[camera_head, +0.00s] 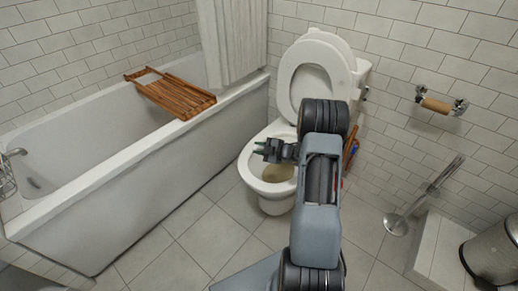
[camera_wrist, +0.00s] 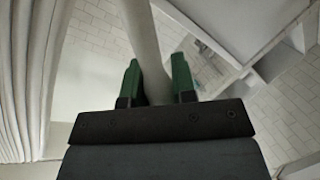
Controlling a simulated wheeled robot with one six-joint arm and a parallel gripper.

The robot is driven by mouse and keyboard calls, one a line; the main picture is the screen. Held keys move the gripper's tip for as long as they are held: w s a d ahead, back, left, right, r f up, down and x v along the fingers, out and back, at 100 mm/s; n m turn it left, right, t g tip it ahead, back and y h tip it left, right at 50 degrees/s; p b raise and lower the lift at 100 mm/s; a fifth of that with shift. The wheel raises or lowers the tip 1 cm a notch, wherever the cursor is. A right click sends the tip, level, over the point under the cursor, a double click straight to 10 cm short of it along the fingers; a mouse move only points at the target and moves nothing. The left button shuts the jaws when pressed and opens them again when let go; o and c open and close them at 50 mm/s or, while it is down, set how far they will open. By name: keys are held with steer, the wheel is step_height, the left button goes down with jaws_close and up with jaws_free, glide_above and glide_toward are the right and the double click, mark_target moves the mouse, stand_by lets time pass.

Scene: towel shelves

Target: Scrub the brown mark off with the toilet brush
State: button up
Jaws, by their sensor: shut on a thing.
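The white toilet (camera_head: 247,165) stands against the back wall with its lid and seat raised. A brownish patch (camera_head: 278,173) shows inside the bowl. My gripper (camera_head: 262,148) is over the bowl, pointing left, with part of my arm in front of the toilet. In the wrist view my green-tipped gripper (camera_wrist: 157,82) is shut on a pale rod (camera_wrist: 143,40), which looks like the toilet brush's handle. The bristle end is not visible in the wrist view, and I cannot make the brush out in the head view, so contact with the mark cannot be told.
A bathtub (camera_head: 110,168) with a wooden rack (camera_head: 172,95) lies to the left. A slanted metal stand with a round base (camera_head: 396,224), a white ledge (camera_head: 437,250) and a metal bin (camera_head: 492,252) are at right. The floor between tub and toilet is clear.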

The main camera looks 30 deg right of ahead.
steer(key=shift+w+d+f+b, duration=0.3)
steer(key=shift+d+f+b, duration=0.25)
stand_by(0.5)
steer(key=shift+r, duration=0.15)
